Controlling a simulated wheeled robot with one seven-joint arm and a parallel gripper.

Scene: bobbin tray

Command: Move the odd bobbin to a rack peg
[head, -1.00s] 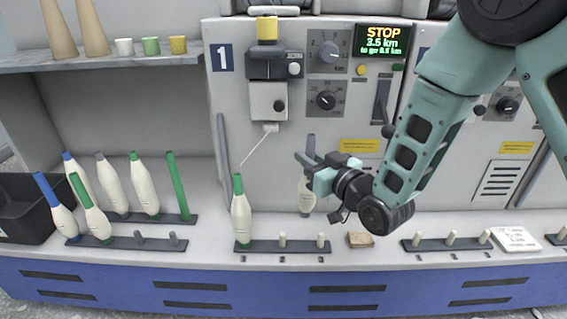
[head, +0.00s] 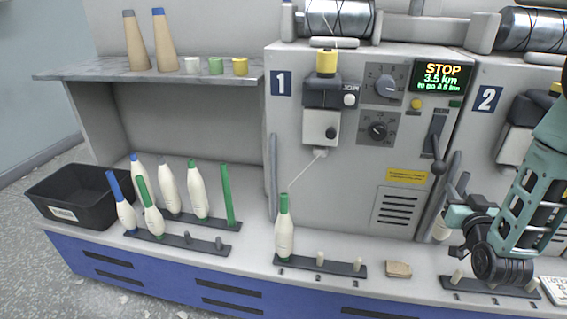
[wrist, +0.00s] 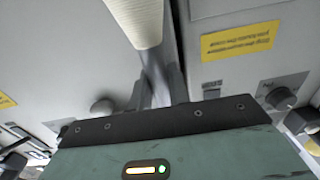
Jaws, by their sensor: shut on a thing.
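My gripper (head: 455,202) is at the right of the head view, shut on a bobbin near its grey tube top. The held bobbin (head: 441,229) has a cream body and hangs below the jaws, partly hidden by my arm. In the wrist view its cream body (wrist: 147,22) and grey tube (wrist: 158,78) show between the fingers. At the left, the front rack (head: 170,241) holds a blue-tipped bobbin (head: 120,205) and a green-tipped bobbin (head: 150,211). Its two grey pegs, left (head: 187,237) and right (head: 218,242), are bare.
The back rack row holds blue-, grey- and green-tipped bobbins and a bare green tube (head: 227,196). A green-tipped bobbin (head: 284,232) stands on the rail below unit 1, beside bare pegs. A black bin (head: 75,200) is far left. A tan block (head: 398,269) lies on the ledge.

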